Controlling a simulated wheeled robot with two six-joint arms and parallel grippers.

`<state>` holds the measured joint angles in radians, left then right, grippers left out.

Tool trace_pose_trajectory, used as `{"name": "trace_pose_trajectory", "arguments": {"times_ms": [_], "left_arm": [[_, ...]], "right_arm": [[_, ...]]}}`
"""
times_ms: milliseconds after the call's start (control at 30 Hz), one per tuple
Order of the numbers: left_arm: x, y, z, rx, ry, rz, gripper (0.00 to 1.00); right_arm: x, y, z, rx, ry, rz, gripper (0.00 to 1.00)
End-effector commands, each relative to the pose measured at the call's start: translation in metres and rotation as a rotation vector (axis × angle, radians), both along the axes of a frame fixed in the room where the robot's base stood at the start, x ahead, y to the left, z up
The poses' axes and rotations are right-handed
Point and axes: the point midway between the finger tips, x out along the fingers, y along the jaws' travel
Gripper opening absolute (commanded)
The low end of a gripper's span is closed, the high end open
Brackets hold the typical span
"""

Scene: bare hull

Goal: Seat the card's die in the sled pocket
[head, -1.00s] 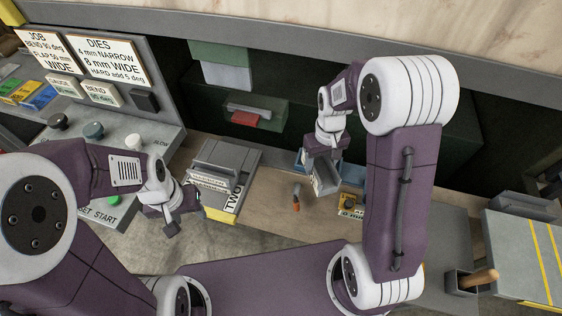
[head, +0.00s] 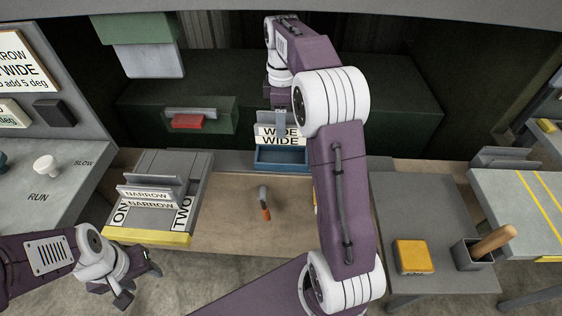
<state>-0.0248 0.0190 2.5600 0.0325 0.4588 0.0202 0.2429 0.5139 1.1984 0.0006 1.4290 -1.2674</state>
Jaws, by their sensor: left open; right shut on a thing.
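The die with two WIDE labels (head: 281,141) is held in my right gripper (head: 280,122), its labels towards me. It is at the blue tray (head: 281,167) at the back of the bench; whether it touches the tray is hard to tell. A second die, marked NARROW (head: 150,204), sits in the grey rack (head: 194,190) marked ONE and TWO with a yellow front edge. My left gripper (head: 140,284) is open and empty in front of this rack. Which part is the sled pocket is not clear. The job card is out of view; part of the dies sign (head: 22,66) shows.
A small orange-handled tool (head: 265,205) lies mid-bench. A yellow block (head: 414,256) and a holder with a wooden handle (head: 490,242) are at the right. A panel with knobs (head: 45,165) is at the left. A red part (head: 188,121) is at the back.

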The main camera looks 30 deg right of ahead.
Motion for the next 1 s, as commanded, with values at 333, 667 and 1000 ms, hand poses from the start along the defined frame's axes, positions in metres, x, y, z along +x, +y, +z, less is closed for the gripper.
{"name": "trace_pose_trajectory", "arguments": {"times_ms": [333,667,1000], "left_arm": [[0.0,0.0,-0.016,0.0,0.0,0.0,0.5],[0.0,0.0,-0.023,0.0,0.0,0.0,0.5],[0.0,0.0,-0.024,0.0,0.0,0.0,0.5]], "right_arm": [[0.0,0.0,-0.058,0.001,0.001,-0.002,0.0],[-0.001,0.0,-0.09,0.001,0.001,-0.003,0.0],[0.0,0.0,-0.098,0.0,-0.002,-0.003,0.0]]}}
